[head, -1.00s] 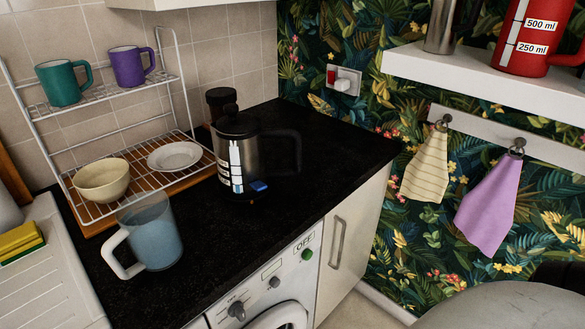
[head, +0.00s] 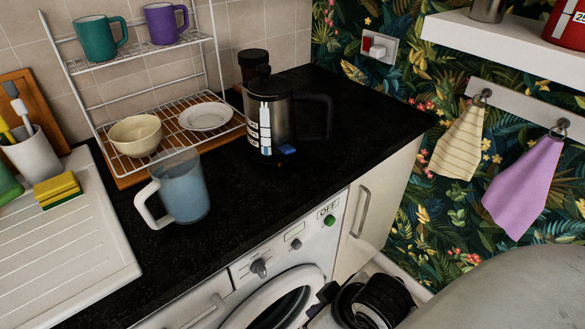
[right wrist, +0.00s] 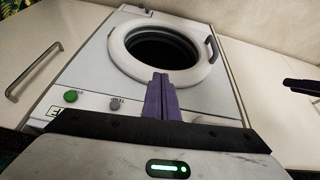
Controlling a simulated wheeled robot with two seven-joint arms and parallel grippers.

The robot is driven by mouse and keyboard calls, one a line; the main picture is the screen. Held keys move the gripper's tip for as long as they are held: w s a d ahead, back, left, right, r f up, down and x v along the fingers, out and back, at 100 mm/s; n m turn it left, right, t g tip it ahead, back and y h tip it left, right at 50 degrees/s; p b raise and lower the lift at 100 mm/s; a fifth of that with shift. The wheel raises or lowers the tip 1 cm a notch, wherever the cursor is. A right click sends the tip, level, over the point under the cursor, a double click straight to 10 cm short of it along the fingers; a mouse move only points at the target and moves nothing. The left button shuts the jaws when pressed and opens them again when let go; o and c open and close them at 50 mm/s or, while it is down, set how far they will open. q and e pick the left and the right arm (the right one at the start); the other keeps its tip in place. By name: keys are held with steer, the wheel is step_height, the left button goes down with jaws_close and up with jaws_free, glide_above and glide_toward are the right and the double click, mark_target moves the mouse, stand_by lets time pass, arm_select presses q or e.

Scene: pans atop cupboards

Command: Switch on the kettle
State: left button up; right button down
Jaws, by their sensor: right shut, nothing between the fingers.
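The kettle (head: 270,125) is a silver and black jug with a black lid and a black handle on its right side. It stands upright on the black countertop. A small blue switch (head: 287,150) shows at its base, facing front; I cannot tell its on or off state. My right gripper (head: 326,292) is low at the bottom of the head view, in front of the washing machine and well below the kettle. In the right wrist view its purple fingers (right wrist: 160,97) are together and empty. My left gripper is not in view.
The countertop (head: 260,205) overhangs the washing machine (head: 290,270). A translucent blue jug (head: 184,190) stands left of the kettle. A dark-lidded jar (head: 252,66) is behind it, and a wire rack (head: 170,125) with dishes is at the back left. Counter right of the kettle is clear.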

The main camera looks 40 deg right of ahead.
steer(key=w+d+r+m+t, duration=0.1)
steer(key=w+d+r+t, duration=0.1)
steer(key=w+r, duration=0.4)
steer(key=w+d+r+m+t+h, duration=0.1)
steer(key=w+d+r+t, duration=0.2)
steer(key=r, duration=0.9)
steer(key=w+d+r+m+t+h, duration=0.1)
steer(key=w+d+r+t, duration=0.1)
steer(key=w+d+r, duration=0.4)
steer(key=w+r, duration=0.3)
steer(key=r, duration=0.1)
steer(key=shift+d+t, duration=0.25)
steer(key=shift+t, duration=0.05)
glide_above(287, 149)
steer(key=s, duration=0.2)
step_height(287, 149, down, 4)
steer(key=f, duration=0.4)
steer(key=shift+s+a+f, duration=0.1)
steer(key=shift+s, duration=0.1)
